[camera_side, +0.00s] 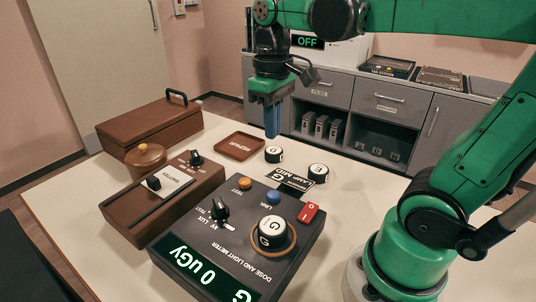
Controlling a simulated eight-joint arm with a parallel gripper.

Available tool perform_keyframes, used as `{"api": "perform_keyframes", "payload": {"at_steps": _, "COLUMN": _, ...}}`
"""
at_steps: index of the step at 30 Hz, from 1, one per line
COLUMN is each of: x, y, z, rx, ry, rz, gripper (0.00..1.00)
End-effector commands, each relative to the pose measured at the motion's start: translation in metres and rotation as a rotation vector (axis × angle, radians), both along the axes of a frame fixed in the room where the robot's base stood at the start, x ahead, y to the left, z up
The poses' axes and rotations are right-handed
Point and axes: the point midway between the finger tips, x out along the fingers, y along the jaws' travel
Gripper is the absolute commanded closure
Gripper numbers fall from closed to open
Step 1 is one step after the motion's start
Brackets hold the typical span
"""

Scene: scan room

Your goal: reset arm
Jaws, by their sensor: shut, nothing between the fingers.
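My green arm reaches in from the right, and my gripper (272,122) points down above the far side of the white table (75,200). Its blue fingers are shut with nothing between them. They show in front of the grey cabinets, apart from the things on the table. The dose and light meter (235,235) is at the front, its display reading "0 uGy". A round piece marked G (271,232) sits in the ring on the meter.
Round pieces marked D (273,154) and E (318,173) stand behind the meter, near a "LAMP MED" plate (290,180). A brown REPAIR tray (240,146) lies at the back. A brown shutter box (163,199), a lidded pot (146,158) and a brown case (150,127) fill the left.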

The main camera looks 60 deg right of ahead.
Motion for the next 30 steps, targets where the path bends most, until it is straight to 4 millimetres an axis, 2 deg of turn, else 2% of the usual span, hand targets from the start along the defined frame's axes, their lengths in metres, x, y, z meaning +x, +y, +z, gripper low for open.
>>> {"api": "perform_keyframes", "payload": {"at_steps": 8, "x": 0.0, "y": 0.004, "z": -0.005, "rx": -0.007, "ry": -0.045, "rz": 0.001, "gripper": 1.0}}
{"api": "perform_keyframes", "payload": {"at_steps": 15, "x": 0.005, "y": 0.028, "z": -0.037, "rx": -0.025, "ry": -0.407, "rz": 0.005, "gripper": 1.0}}
{"api": "perform_keyframes", "payload": {"at_steps": 21, "x": 0.009, "y": 0.041, "z": -0.05, "rx": -0.005, "ry": -0.612, "rz": 0.001, "gripper": 1.0}}
{"api": "perform_keyframes", "payload": {"at_steps": 30, "x": 0.01, "y": 0.042, "z": -0.051, "rx": -0.001, "ry": -0.634, "rz": -0.001, "gripper": 1.0}}
